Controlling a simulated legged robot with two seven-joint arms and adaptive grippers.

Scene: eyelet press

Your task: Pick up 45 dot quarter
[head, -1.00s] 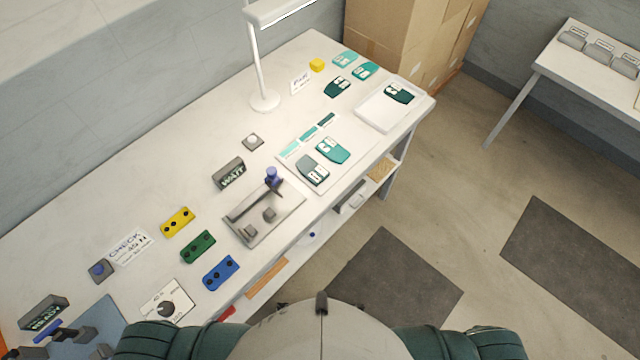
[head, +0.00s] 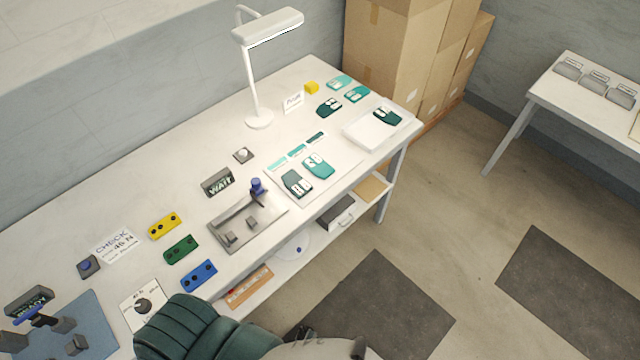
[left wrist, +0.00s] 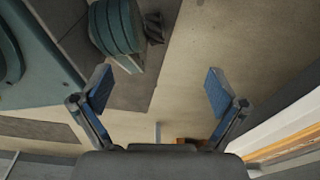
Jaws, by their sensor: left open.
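Several quarter-shaped pieces with white labels lie on the white bench in the head view. A teal piece (head: 318,165) and a dark grey-green piece (head: 297,183) lie on a pale mat. A dark piece (head: 387,115) lies on a white tray (head: 359,137). A light teal piece (head: 339,82), a teal piece (head: 357,94) and a dark piece (head: 329,106) lie at the far end. The labels are too small for me to tell which is the 45 dot quarter. My left gripper (left wrist: 160,90) is open and empty over the floor, shown only in the left wrist view.
A press-like fixture (head: 245,222) stands mid-bench, with yellow (head: 165,226), green (head: 181,249) and blue (head: 199,275) holed blocks near it. A lamp (head: 253,90) stands behind. Cardboard boxes (head: 395,60) are beyond the bench.

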